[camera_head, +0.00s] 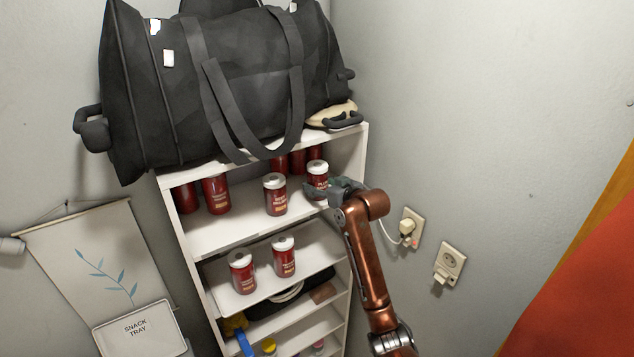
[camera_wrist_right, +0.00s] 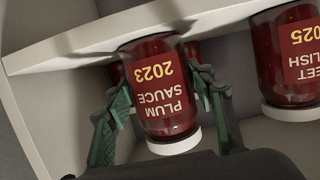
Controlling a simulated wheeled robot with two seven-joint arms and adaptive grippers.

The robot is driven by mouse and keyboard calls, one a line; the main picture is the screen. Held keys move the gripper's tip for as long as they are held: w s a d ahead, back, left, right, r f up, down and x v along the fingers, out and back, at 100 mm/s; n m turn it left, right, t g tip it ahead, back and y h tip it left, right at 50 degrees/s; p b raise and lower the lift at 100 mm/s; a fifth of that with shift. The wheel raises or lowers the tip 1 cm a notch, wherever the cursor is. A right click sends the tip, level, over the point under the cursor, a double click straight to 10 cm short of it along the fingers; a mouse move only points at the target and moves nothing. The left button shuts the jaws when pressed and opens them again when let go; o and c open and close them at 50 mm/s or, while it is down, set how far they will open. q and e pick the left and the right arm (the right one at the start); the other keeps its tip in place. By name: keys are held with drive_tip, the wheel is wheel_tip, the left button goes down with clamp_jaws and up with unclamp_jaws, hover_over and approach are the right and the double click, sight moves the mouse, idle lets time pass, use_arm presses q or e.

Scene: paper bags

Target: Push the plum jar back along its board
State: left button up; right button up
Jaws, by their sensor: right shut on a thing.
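The plum jar (camera_head: 317,182) is dark red with a white lid and stands at the right front of the shelf's upper board (camera_head: 225,235). In the right wrist view, which is upside down, its label (camera_wrist_right: 157,90) reads "PLUM SAUCE 2023". My right gripper (camera_head: 335,190) reaches in from the right and is shut on the jar, with one green-padded finger on each side of it. The gripper partly hides the jar in the head view. My left gripper is not in view.
A beet relish jar (camera_head: 275,195) stands left of the plum jar, and other red jars (camera_head: 217,195) stand further left and behind. A black duffel bag (camera_head: 215,75) sits on top, its strap hanging over the front. Two jars (camera_head: 284,256) stand on the board below. Wall sockets (camera_head: 449,263) are at right.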

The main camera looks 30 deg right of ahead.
drive_tip(key=shift+w+a, duration=0.2)
drive_tip(key=shift+w, duration=2.05)
drive_tip(key=shift+w+a, duration=0.15)
drive_tip(key=shift+w, duration=2.05)
drive_tip(key=o, duration=0.7)
drive_tip(key=shift+c, duration=0.2)
drive_tip(key=shift+o, duration=0.9)
drive_tip(key=o, duration=0.5)
